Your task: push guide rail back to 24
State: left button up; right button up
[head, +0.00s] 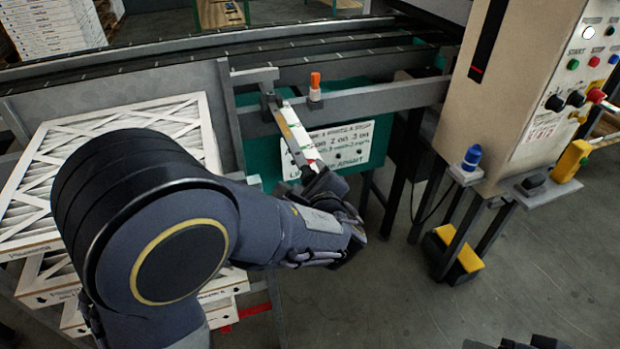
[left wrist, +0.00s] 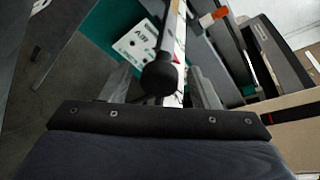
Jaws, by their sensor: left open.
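A narrow scale strip (head: 293,130) with green and red marks runs from the grey rail (head: 380,97) at the conveyor's edge towards my left gripper (head: 328,188). In the left wrist view a black round knob (left wrist: 160,77) stands at the near end of the strip (left wrist: 180,45), between my open left fingers. I cannot tell whether they touch it. The strip's numbers are too small to read. An orange-topped marker (head: 315,84) stands on the rail beside the strip. Only dark tips of my right gripper (head: 520,342) show at the bottom edge; their opening is unclear.
White-framed filters (head: 45,215) are stacked at left, partly behind my arm. A white sign (head: 345,143) hangs on a green panel behind the strip. A control cabinet (head: 515,95) stands at right, with a blue-capped item (head: 471,158) on its ledge.

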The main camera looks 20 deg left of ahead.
aim_at(304, 169)
pick_arm(q)
jog(key=shift+w+a, duration=0.1)
jog(key=shift+w, duration=0.1)
grip_shut()
jog(key=x, duration=0.1)
jog(key=b+x, duration=0.1)
jog(key=x, duration=0.1)
jog(key=shift+w+a+r+b, duration=0.2)
jog(key=shift+a+b, duration=0.15)
jog(key=shift+a, duration=0.1)
jog(key=shift+w+a+r, duration=0.15)
jog(key=shift+w, duration=0.1)
grip_release()
